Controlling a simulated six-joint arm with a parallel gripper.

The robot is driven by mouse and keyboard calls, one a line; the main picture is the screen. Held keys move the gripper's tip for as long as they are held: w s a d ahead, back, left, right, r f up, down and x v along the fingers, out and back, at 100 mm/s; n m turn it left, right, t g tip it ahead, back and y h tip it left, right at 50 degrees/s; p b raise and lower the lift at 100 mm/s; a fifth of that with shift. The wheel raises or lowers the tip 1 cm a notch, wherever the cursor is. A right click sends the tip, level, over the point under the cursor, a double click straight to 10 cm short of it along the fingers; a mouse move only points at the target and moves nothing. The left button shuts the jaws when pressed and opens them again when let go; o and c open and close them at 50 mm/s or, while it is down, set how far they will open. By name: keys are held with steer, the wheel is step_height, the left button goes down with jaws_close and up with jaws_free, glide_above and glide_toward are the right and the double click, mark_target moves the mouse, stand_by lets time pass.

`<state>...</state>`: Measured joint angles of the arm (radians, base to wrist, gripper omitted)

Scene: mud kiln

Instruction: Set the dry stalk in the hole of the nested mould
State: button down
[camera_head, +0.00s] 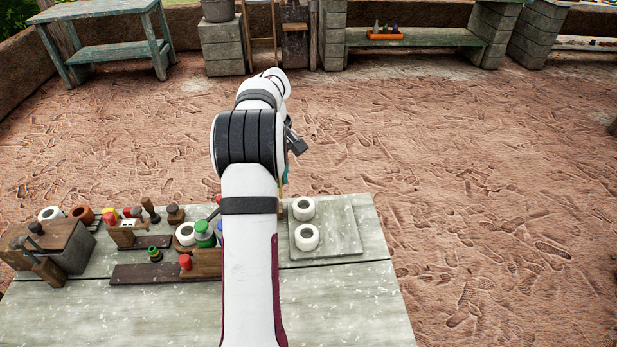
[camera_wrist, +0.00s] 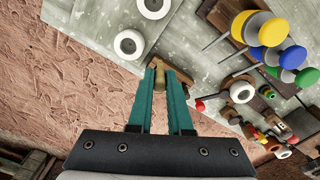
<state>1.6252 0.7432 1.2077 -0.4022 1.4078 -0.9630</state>
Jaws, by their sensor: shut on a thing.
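My gripper (camera_wrist: 160,72) has teal fingers and is shut on a short tan, upright-looking piece, which seems to be the dry stalk (camera_wrist: 159,80). In the head view my arm hides most of the gripper and the stalk. Two white ring-shaped moulds with dark holes stand on a grey board right of the gripper: the nearer one (camera_head: 306,237) and the farther one (camera_head: 303,208). They also show in the wrist view, left of the fingertips. Another white ring (camera_head: 186,234) stands among the items left of my arm. I cannot tell which is the nested mould.
A small brown wooden piece (camera_wrist: 181,73) shows just behind the fingertips. The grey board (camera_head: 344,233) is bare on its right side. Stampers with green, red and yellow tops crowd the table's left, beside a wooden box (camera_head: 62,246). The table's front is clear.

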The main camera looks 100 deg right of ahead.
steer(key=w+a+n, duration=0.3)
steer(key=w+n, duration=0.4)
steer(key=w, duration=1.8)
steer(key=shift+s+a+f, duration=0.1)
steer(key=shift+s+f, duration=0.05)
steer(key=shift+f, duration=2.65)
steer(key=shift+f, duration=2.25)
steer(key=c, duration=0.8)
jaws_free()
steer(key=shift+o, duration=0.5)
steer(key=o, duration=0.4)
